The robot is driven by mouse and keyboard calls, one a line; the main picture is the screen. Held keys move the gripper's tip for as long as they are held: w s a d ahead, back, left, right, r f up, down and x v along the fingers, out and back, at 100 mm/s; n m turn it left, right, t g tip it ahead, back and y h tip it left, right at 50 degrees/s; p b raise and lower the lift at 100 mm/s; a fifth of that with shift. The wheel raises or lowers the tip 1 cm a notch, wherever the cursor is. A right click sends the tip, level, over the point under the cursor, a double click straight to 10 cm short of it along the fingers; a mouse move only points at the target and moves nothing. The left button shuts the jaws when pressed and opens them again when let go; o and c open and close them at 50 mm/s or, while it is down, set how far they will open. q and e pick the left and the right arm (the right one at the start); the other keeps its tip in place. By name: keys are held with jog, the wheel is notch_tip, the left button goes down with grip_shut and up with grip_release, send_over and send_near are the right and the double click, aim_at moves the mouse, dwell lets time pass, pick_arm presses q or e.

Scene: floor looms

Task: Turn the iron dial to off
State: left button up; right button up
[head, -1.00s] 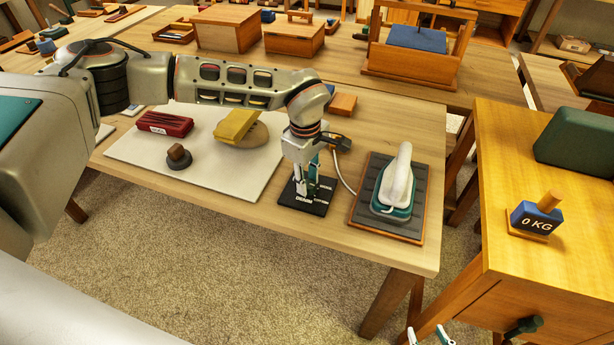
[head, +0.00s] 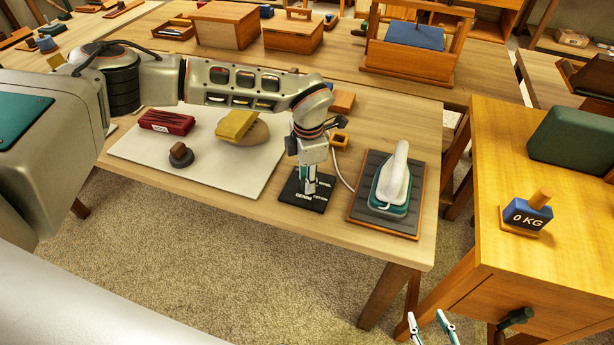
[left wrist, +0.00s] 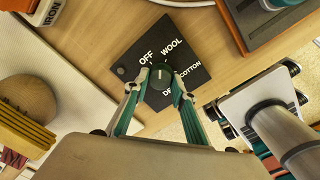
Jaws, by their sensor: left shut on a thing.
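The iron dial is a dark round knob (left wrist: 161,76) on a black plate (left wrist: 180,50) marked OFF, WOOL, COTTON and a partly covered word starting with D. The plate (head: 304,193) lies near the table's front edge in the head view. My left gripper (left wrist: 161,84) points down at the plate and is shut on the knob, one finger on each side. A short white mark shows on the knob; I cannot tell surely which word it points at. The iron (head: 393,183), white and teal, rests on a dark pad right of the plate. My right gripper (head: 432,325) is open and empty, low in the head view.
The wood-framed pad (head: 411,226) lies beside the dial plate. A white board (head: 230,187) at left bears a red block, a yellow block on a round stone, and a dark knobbed piece. A yellow wooden cabinet (head: 490,228) with a blue weight stands at right.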

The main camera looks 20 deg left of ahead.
pick_arm(q)
jog(key=n, duration=0.4)
jog(key=shift+s+d, duration=0.1)
jog(key=shift+n, duration=2.2)
jog(key=o, duration=1.1)
jog(key=shift+r, duration=0.1)
jog(key=r, duration=1.1)
jog(key=shift+d+r, duration=0.25)
jog(key=shift+r, duration=0.15)
